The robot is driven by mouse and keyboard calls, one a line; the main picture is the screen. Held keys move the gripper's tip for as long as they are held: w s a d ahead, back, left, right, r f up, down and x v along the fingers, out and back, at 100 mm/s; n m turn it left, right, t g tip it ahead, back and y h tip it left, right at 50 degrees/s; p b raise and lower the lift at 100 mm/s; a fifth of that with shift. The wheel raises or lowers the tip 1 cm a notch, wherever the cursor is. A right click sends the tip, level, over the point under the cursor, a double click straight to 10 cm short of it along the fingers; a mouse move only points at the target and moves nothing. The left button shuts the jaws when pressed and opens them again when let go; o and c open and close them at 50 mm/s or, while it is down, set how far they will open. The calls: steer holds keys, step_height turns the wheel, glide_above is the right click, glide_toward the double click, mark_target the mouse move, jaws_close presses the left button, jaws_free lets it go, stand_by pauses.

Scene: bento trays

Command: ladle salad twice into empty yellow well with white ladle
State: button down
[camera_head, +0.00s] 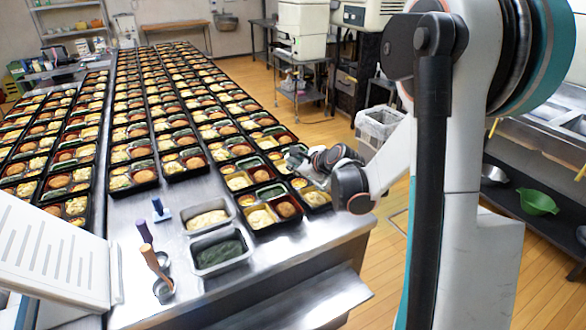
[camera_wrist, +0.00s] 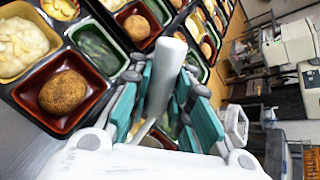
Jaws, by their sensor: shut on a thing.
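My gripper (camera_head: 308,165) is over the bento trays at the right edge of the table. In the wrist view its teal fingers (camera_wrist: 166,100) are closed around the white ladle's handle (camera_wrist: 167,72). The ladle's bowl is hidden behind the gripper. A steel pan of pale salad (camera_head: 207,219) stands at the table's front. A yellow well with pale salad (camera_wrist: 22,44) shows at upper left in the wrist view, beside a red well with a brown croquette (camera_wrist: 64,92). I cannot make out an empty yellow well; the gripper hides part of the trays below it.
A steel pan of dark greens (camera_head: 219,252) stands in front of the salad pan. Blue (camera_head: 160,208), purple (camera_head: 145,231) and brown-handled (camera_head: 150,258) utensils stand to the left. Rows of filled bento trays (camera_head: 146,187) cover the table. A bin (camera_head: 379,127) stands on the floor beyond the table's right edge.

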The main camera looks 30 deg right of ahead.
steer(key=s+d+r+m+t+y+b, duration=0.4)
steer(key=d+r+m+t, duration=0.1)
steer(key=d+r, duration=0.2)
steer(key=shift+d+r, duration=0.25)
steer(key=shift+r, duration=0.35)
stand_by(0.5)
